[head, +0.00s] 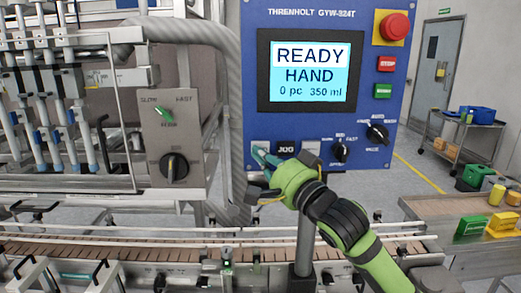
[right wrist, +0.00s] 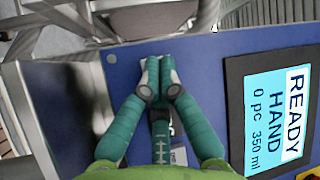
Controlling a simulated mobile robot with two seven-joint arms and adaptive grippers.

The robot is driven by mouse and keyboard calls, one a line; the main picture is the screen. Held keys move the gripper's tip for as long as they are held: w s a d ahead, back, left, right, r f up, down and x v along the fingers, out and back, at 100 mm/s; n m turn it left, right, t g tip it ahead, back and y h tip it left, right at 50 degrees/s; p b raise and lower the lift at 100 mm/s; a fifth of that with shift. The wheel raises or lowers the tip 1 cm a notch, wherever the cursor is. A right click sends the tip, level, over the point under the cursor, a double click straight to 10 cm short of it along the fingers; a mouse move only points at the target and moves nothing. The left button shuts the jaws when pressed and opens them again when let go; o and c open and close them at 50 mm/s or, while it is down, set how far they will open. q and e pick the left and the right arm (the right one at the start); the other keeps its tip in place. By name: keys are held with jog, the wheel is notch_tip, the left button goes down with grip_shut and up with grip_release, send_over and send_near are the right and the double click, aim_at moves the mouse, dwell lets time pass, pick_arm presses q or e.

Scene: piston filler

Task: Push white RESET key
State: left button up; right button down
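The blue control panel (head: 330,125) carries a row of keys below its screen. My left gripper is not in view.
A black JOG key (head: 286,147) sits just right of the pale key. The screen (head: 310,72) reads READY HAND, 0 pc, 350 ml. A red mushroom button (head: 394,26) and STOP key (head: 386,63) are upper right. A grey hose (head: 236,120) runs along the panel's left.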

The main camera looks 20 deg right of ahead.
jog(key=shift+s, duration=0.15)
jog(key=shift+s+a, duration=0.15)
jog(key=shift+s, duration=0.45)
jog(key=s, duration=0.2)
jog(key=s+a+p, duration=0.1)
jog(key=s, duration=0.1)
jog(key=shift+s+a, duration=0.2)
jog(key=shift+s, duration=0.2)
